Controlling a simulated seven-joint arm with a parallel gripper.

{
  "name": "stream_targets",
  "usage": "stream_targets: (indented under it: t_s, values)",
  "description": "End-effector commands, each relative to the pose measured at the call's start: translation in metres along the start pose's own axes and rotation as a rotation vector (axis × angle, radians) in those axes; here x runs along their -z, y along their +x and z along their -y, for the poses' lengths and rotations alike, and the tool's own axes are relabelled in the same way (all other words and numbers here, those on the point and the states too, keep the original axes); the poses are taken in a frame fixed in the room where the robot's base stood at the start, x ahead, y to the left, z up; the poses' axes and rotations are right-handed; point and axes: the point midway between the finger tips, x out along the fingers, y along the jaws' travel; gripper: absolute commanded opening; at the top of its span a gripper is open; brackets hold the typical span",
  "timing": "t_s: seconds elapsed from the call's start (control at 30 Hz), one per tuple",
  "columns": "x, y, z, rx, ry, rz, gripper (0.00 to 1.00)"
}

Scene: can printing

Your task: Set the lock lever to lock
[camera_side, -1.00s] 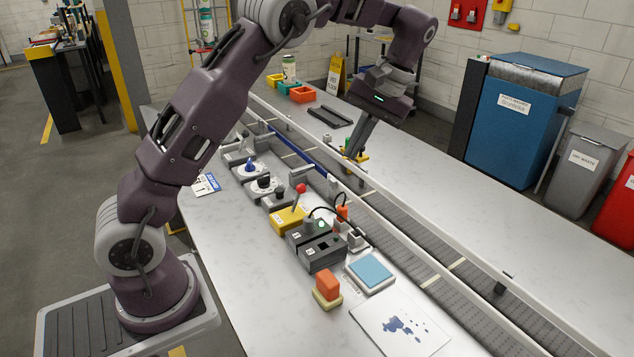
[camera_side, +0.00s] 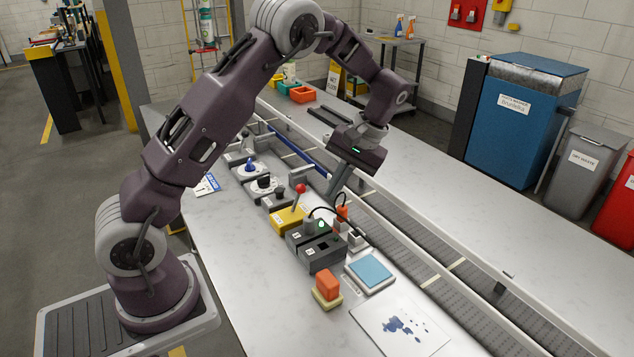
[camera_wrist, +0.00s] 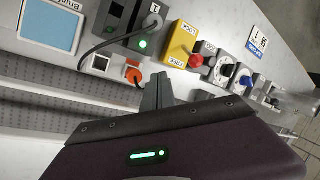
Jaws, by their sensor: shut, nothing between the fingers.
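The lock lever is a thin stick with a red knob (camera_side: 300,188) on a yellow box (camera_side: 288,219) in the row of devices by the conveyor. In the wrist view the yellow box (camera_wrist: 181,42) bears the labels LOCK and FREE. The red knob (camera_wrist: 195,61) shows nearer the FREE label there. My gripper (camera_side: 333,196) is shut and empty, its fingers pointing down on the conveyor side of the lever. In the wrist view the fingertips (camera_wrist: 156,79) are below and left of the knob, with a gap between them.
A grey box with a green light (camera_side: 319,250) and cable stands beside the yellow box. An orange plug-like part (camera_side: 342,212) is close to my fingertips. A black dial (camera_side: 264,182) and blue knob (camera_side: 251,165) are farther along. The conveyor rail (camera_side: 400,231) runs alongside.

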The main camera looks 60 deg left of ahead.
Motion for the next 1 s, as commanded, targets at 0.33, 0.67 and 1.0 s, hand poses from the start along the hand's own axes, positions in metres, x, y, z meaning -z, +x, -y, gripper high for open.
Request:
stream_targets:
  t_s: [0.33,0.67,1.0]
  values:
    - [-0.005,0.011,0.037,0.000,-0.001,-0.001,0.00]
    - [-0.006,0.011,0.037,-0.001,-0.001,-0.001,0.00]
    - [-0.010,0.009,0.041,-0.038,-0.018,-0.046,0.00]
